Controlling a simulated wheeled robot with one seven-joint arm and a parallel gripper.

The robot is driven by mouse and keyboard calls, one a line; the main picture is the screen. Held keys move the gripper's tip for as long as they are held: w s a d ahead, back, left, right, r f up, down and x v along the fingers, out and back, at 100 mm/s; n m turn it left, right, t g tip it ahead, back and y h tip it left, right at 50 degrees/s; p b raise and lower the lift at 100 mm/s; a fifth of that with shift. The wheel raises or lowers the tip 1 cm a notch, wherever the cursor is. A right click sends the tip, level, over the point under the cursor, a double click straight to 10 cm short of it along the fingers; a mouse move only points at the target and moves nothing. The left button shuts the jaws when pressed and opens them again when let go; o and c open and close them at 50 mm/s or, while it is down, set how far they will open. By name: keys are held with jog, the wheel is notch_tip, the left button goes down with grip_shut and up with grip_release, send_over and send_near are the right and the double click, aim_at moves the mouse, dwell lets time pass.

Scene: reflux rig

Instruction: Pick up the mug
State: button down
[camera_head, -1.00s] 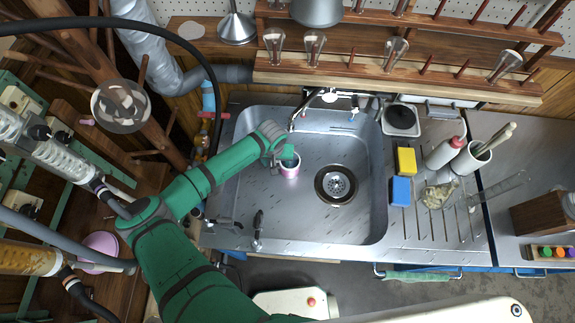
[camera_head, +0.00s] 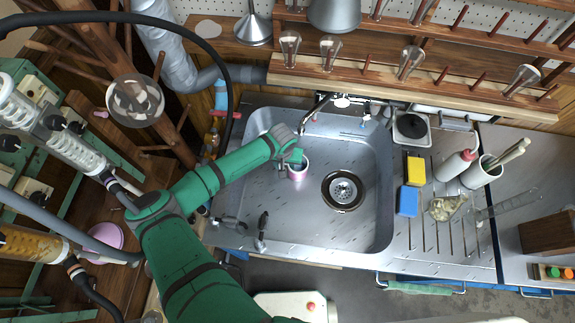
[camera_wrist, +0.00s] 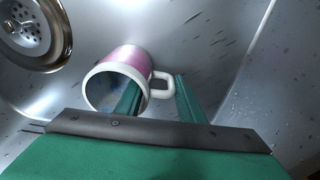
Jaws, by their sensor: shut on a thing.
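The mug (camera_head: 298,174), pink with a white rim, is in the metal sink, left of the drain. In the wrist view the mug (camera_wrist: 127,59) is tilted in the picture, with its open mouth toward me and its white handle on the right. My gripper (camera_head: 291,158) is at the mug's rim in the head view. In the wrist view my gripper (camera_wrist: 157,84) has one green finger inside the mug and the other outside, by the handle. It is shut on the mug's wall. I cannot tell whether the mug's base touches the sink floor.
The round drain (camera_head: 343,191) is right of the mug. The tap (camera_head: 318,107) stands at the sink's back edge. A yellow sponge (camera_head: 415,170), a blue sponge (camera_head: 407,201) and a white bottle (camera_head: 455,165) are on the draining board. The sink's right side is clear.

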jog(key=shift+s+r, duration=0.25)
jog(key=shift+r, duration=0.25)
notch_tip(320, 180, up, 6)
jog(key=shift+d+f, duration=0.1)
jog(key=shift+f, duration=0.05)
jog(key=s+d, duration=0.5)
jog(key=s, duration=0.3)
jog(key=s+d, duration=0.4)
jog(key=s, duration=0.5)
jog(key=shift+s+d+r, duration=0.1)
jog(key=shift+r, duration=1.25)
jog(key=shift+s+r, duration=0.1)
jog(key=shift+r, duration=1.2)
